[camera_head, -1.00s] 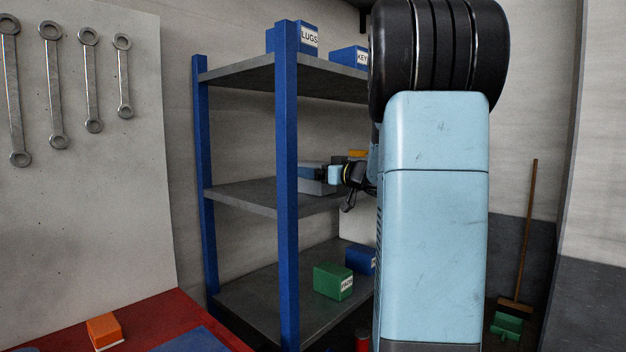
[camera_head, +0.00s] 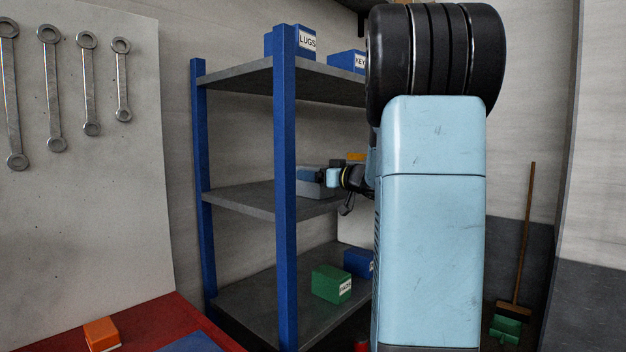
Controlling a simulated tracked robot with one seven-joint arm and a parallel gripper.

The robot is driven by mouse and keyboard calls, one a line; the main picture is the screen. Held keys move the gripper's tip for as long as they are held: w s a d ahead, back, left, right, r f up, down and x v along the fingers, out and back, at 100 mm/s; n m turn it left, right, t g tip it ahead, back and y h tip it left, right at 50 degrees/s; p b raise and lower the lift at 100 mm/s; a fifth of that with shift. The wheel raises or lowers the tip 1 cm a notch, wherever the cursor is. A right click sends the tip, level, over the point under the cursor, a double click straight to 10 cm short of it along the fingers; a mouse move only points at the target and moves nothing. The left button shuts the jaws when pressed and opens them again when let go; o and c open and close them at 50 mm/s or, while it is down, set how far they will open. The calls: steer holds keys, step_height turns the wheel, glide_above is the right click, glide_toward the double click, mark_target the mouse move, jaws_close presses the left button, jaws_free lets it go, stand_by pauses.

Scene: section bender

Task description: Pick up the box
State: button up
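My gripper (camera_head: 312,175) is at the middle shelf, small and far off, reaching left from behind my light-blue arm. It is at a grey box (camera_head: 313,190) on that shelf and overlaps it in the picture. I cannot tell whether it touches or grips the box, and its fingers are too small to read. An orange-yellow box (camera_head: 356,156) shows behind my wrist, mostly hidden. Other boxes are a blue one marked LUGS (camera_head: 306,42) and a blue one marked KEY (camera_head: 345,61) on top, and a green one (camera_head: 331,284) and a blue one (camera_head: 358,263) on the low shelf.
A blue post (camera_head: 285,200) of the shelf rack stands left of my gripper. An orange box (camera_head: 101,334) lies on the red bench (camera_head: 150,325) at lower left. Wrenches hang on the left board (camera_head: 85,200). A broom (camera_head: 525,240) leans at right.

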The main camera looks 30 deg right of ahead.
mark_target(316, 166)
step_height(316, 166, up, 3)
steer(key=shift+r, duration=0.1)
steer(key=s+d+r, duration=0.2)
steer(key=s+r, duration=0.8)
steer(key=s, duration=0.4)
steer(key=shift+d, duration=0.2)
steer(key=shift+a+f, duration=0.1)
